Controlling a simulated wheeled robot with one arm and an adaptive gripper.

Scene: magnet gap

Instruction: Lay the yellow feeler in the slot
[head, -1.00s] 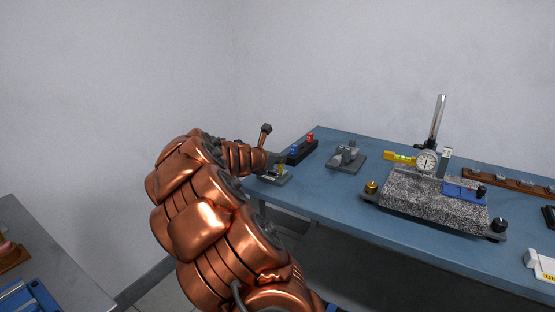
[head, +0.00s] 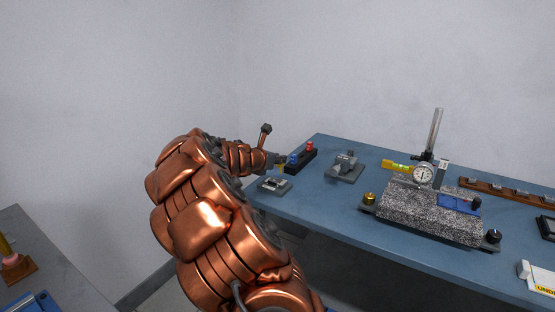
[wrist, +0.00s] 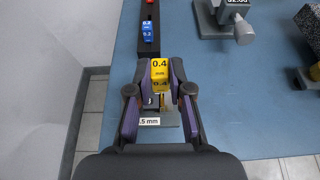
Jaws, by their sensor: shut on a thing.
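The yellow feeler, a block marked 0.4 mm, is between my gripper's fingertips (wrist: 160,75) in the wrist view, its top face (wrist: 160,68) toward the camera. My gripper (head: 279,162) is shut on it, and a small bit of yellow shows there in the head view. The black rack (head: 301,160) holds a blue and a red feeler. I cannot make out an empty slot.
A grey fixture (head: 345,167) stands right of the rack. Farther right are a granite plate (head: 425,212) with a dial gauge (head: 424,175) and a wooden rack (head: 510,192). Blue bench top (head: 330,205) is clear between them. Another table (head: 40,255) is at lower left.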

